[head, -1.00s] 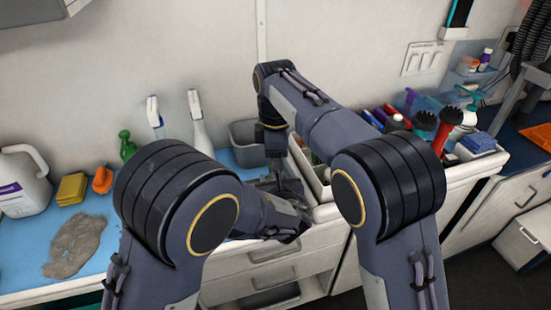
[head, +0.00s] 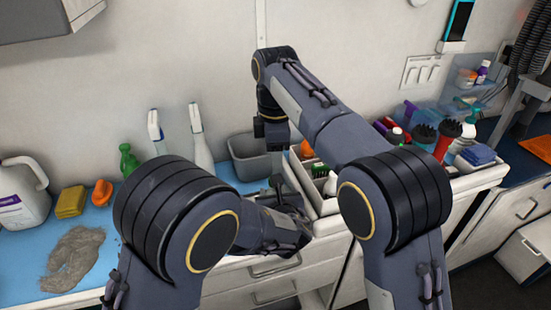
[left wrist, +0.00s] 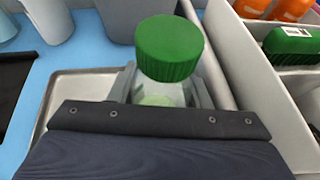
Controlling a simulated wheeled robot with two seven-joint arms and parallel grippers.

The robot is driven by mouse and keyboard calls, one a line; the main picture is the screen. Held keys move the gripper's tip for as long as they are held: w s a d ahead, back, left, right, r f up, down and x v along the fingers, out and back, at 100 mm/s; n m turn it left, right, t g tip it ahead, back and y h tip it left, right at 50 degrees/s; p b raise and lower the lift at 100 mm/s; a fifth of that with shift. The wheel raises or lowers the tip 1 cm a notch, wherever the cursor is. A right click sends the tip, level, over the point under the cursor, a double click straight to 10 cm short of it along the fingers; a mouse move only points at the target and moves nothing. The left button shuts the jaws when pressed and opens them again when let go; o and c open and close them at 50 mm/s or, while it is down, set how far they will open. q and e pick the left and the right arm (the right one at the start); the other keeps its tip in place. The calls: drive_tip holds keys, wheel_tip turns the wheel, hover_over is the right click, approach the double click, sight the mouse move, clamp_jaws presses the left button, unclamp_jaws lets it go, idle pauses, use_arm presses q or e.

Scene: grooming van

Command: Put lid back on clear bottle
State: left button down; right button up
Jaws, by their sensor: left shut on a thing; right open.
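The clear bottle (left wrist: 160,95) stands upright in the left wrist view, between the fingers of my left gripper (left wrist: 163,88), which is shut on it. The green lid (left wrist: 169,47) sits on top of the bottle's neck. I cannot tell whether it is screwed tight. The bottle's lower part is hidden behind my gripper body. In the head view my left arm hides the bottle and lid.
A metal tray (left wrist: 52,95) lies under the bottle. A grey bin (head: 250,158) stands behind, and a compartmented organizer (head: 325,207) stands close on the right.

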wheel_tip(320, 180, up, 3)
drive_tip(key=shift+f+n, duration=0.2)
drive_tip(key=shift+n, duration=1)
drive_tip(key=shift+f, duration=4)
drive_tip(key=c, duration=1)
drive_tip(key=m, duration=0.3)
